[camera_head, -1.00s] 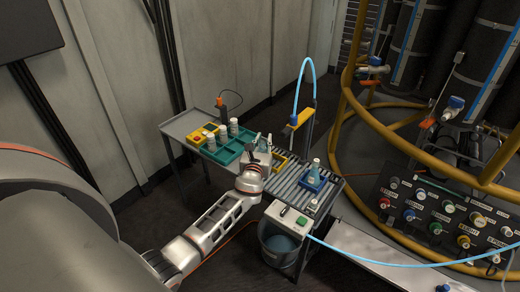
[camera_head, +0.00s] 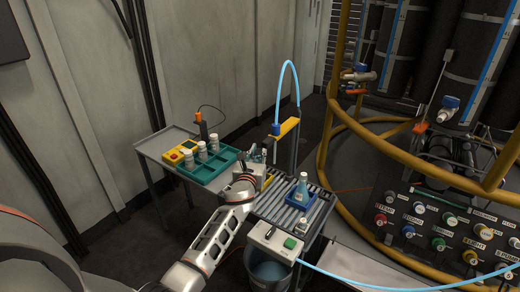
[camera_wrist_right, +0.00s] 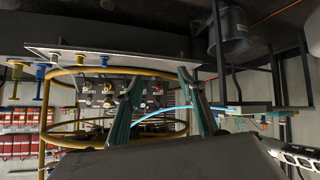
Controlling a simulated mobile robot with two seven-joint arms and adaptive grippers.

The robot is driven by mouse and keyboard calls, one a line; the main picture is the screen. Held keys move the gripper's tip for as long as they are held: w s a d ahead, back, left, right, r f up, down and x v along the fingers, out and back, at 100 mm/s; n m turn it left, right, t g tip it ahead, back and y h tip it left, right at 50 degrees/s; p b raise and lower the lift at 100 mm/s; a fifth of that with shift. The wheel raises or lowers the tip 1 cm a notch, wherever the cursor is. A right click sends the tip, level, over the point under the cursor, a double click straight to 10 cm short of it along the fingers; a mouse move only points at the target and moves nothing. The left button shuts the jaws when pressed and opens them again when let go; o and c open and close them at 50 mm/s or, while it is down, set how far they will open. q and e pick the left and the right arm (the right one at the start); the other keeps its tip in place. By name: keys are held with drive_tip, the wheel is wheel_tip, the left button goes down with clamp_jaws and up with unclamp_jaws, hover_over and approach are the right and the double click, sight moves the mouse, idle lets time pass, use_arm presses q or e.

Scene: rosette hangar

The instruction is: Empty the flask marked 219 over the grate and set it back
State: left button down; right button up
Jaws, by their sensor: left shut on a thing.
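My left gripper (camera_head: 255,163) is at the near right end of the teal tray, beside the slatted grate (camera_head: 268,210). It is shut on a small pale flask (camera_head: 257,151), mostly hidden by the gripper; no number can be read. Another flask (camera_head: 302,191), pale blue, stands upright in a blue holder (camera_head: 300,200) on the grate. Its marking is too small to read. My right gripper (camera_wrist_right: 158,92) shows in the right wrist view with its fingers spread and nothing between them.
The teal tray (camera_head: 190,172) holds several white bottles next to a yellow box (camera_head: 178,155). A post (camera_head: 293,150) with a blue hose rises behind the grate. A control box (camera_head: 273,243) and a bucket (camera_head: 268,272) are at the front. A valve panel (camera_head: 440,225) stands right.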

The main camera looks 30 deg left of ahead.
sight(257, 161)
use_arm(q)
drive_tip(key=shift+f, duration=0.4)
use_arm(e)
drive_tip(key=shift+f, duration=0.35)
use_arm(q)
drive_tip(key=shift+f, duration=0.1)
use_arm(e)
drive_tip(key=shift+w+a+r, duration=0.1)
drive_tip(key=shift+w+r, duration=0.05)
drive_tip(key=shift+r, duration=0.1)
use_arm(q)
drive_tip(key=shift+f, duration=0.1)
use_arm(e)
drive_tip(key=shift+f, duration=0.1)
use_arm(q)
drive_tip(key=shift+f+b, duration=0.55)
drive_tip(key=shift+b, duration=0.05)
drive_tip(key=shift+f, duration=0.2)
use_arm(e)
drive_tip(key=shift+s+f, duration=0.5)
drive_tip(key=shift+f, duration=0.35)
use_arm(q)
drive_tip(key=shift+f, duration=0.1)
drive_tip(key=shift+f+b, duration=0.2)
drive_tip(key=shift+b, duration=0.1)
